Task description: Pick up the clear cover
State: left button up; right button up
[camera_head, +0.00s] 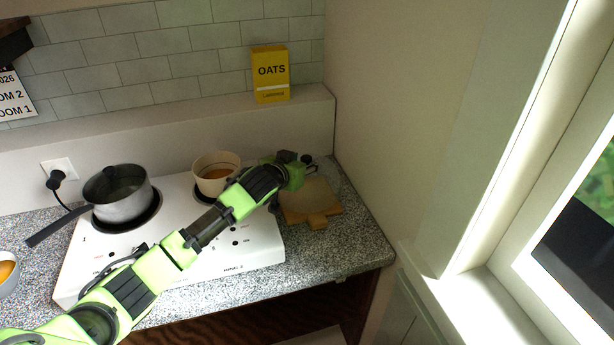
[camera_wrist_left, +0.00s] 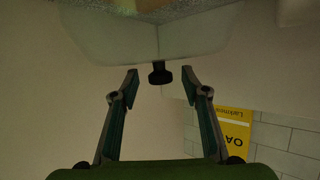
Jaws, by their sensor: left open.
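The clear cover (camera_wrist_left: 110,42) is a see-through, box-like lid with a black knob (camera_wrist_left: 160,73), seen upside down in the left wrist view. In the head view the cover (camera_head: 318,187) is faint and appears to be over the wooden board (camera_head: 317,219) at the counter's right end. My left gripper (camera_head: 303,159) is at the cover's top, partly hiding it. In the left wrist view its two fingers are apart, with the knob between their tips and gaps visible on both sides. My right gripper is out of view.
A white stove (camera_head: 254,243) holds a lidded pot (camera_head: 122,205) and a cream pot (camera_head: 211,185) with brown contents, beside my left arm. A yellow oats box (camera_head: 270,75) stands on the ledge behind. The wall is close on the right. Speckled counter (camera_head: 350,247) is clear in front.

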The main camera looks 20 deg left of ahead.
pick_arm(q)
jog(key=shift+w, duration=0.15)
grip_shut()
notch_tip(320, 180, up, 10)
jog(key=b, duration=0.2)
jog(key=c, duration=0.7)
grip_release()
jog(key=shift+r, duration=0.1)
grip_shut()
